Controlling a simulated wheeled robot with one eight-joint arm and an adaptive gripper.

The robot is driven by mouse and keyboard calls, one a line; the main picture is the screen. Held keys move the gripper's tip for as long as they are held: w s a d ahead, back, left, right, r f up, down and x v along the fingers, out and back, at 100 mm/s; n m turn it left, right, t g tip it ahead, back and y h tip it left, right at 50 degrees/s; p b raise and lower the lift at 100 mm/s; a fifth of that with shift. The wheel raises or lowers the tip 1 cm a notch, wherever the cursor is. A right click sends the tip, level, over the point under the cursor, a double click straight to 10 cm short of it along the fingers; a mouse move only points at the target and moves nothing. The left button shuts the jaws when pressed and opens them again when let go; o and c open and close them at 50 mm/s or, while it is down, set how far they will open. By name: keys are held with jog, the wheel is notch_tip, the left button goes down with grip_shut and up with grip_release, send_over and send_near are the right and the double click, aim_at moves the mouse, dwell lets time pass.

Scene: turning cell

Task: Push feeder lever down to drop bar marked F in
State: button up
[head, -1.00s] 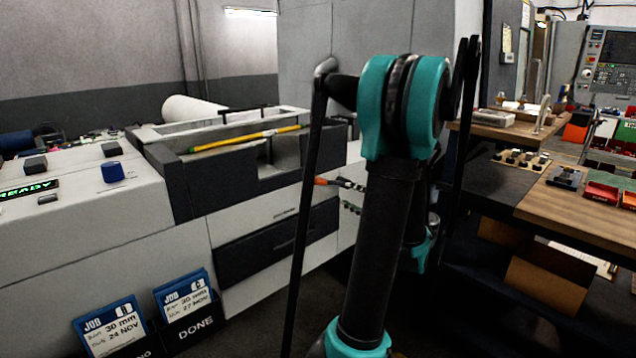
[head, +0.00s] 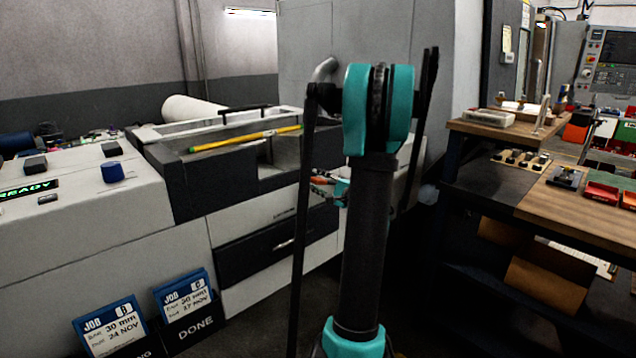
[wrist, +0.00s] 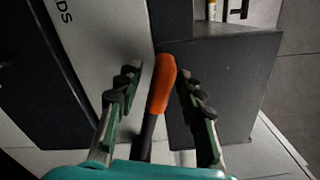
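The feeder lever's orange handle (wrist: 162,84), on a dark rod, stands between the two fingers of my gripper (wrist: 158,88) in the wrist view. The fingers are open, with a gap visible on each side of the handle. In the head view the orange handle (head: 322,180) shows at the feeder's right end, beside my gripper (head: 338,186), which is partly hidden by my arm. A yellow bar (head: 245,139) lies along the top of the dark feeder (head: 205,178). I cannot read any mark on it.
A control panel with a blue knob (head: 112,171) and a lit READY display (head: 28,188) is at the left. Job cards (head: 184,298) stand in holders on the front. A wooden bench (head: 575,205) with red trays is at the right. Dark floor lies between.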

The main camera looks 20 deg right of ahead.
grip_shut()
dwell(0.3)
